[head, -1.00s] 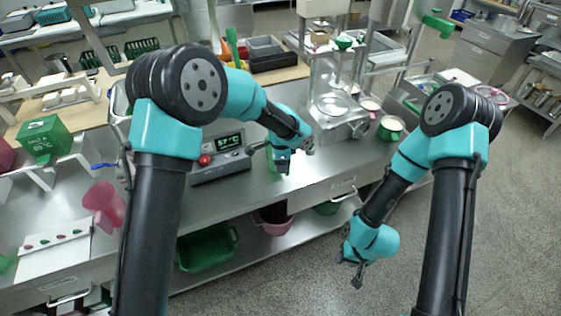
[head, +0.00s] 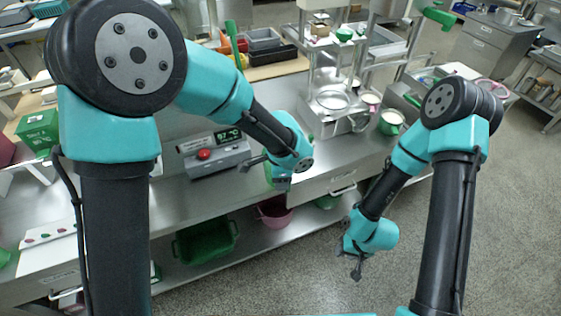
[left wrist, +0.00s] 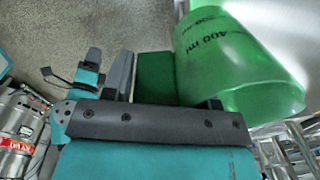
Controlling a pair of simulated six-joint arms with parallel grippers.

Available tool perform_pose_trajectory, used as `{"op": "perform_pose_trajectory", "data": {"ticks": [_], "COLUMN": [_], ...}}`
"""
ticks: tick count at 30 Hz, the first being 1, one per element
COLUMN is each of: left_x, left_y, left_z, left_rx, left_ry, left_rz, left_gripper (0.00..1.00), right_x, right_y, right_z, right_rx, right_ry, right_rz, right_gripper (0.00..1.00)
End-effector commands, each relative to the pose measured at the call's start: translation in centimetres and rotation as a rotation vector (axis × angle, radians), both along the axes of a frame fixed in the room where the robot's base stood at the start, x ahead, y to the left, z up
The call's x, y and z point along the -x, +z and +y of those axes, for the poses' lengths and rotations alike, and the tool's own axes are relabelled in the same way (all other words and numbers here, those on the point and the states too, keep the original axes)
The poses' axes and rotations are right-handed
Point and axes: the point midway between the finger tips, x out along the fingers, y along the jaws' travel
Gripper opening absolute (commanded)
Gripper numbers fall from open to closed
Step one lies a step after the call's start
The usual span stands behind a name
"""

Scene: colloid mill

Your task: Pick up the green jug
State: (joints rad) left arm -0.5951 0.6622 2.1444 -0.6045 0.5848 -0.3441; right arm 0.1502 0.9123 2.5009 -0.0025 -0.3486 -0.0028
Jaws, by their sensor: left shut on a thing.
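The green jug (left wrist: 225,65) fills the upper right of the left wrist view, with 400 ml printed on its side. It is tilted in that view. My left gripper (left wrist: 160,88) is shut on its dark green handle (left wrist: 152,72). In the head view only a small green part of the jug (head: 268,172) shows; my left gripper (head: 279,178) and wrist hide most of it. They are near the counter's front edge, and I cannot tell how high the jug is. My right gripper (head: 354,266) is empty, its fingers apart, over the floor in front of the counter.
A scale-like unit with a display and red button (head: 215,152) stands left of the left gripper. A steel machine (head: 335,105) and a green-and-white pot (head: 390,122) stand to the right. A green bin (head: 205,243) and a pink tub (head: 273,212) sit on the lower shelf.

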Motion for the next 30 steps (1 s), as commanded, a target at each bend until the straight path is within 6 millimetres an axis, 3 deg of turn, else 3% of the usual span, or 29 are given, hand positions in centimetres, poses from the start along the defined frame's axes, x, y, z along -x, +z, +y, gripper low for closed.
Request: {"op": "perform_pose_trajectory", "data": {"ticks": [3,9,30], "left_x": [2.0,3.4,3.4], "left_y": [0.2,0.3,0.3], "left_z": [0.0,0.1,0.1], "left_rx": [0.0,0.0,0.0], "left_ry": [-0.002,0.0,0.001], "left_rz": [-0.001,-0.001,0.0], "left_gripper": [0.27,0.27,0.27], "right_x": [0.0,0.0,0.0], "right_y": [0.0,0.0,0.0], "right_z": [0.0,0.0,0.0], "right_rx": [0.0,0.0,0.0], "right_ry": [0.0,0.0,0.0], "right_rz": [0.0,0.0,0.0], "right_gripper": [0.4,0.4,0.4]}}
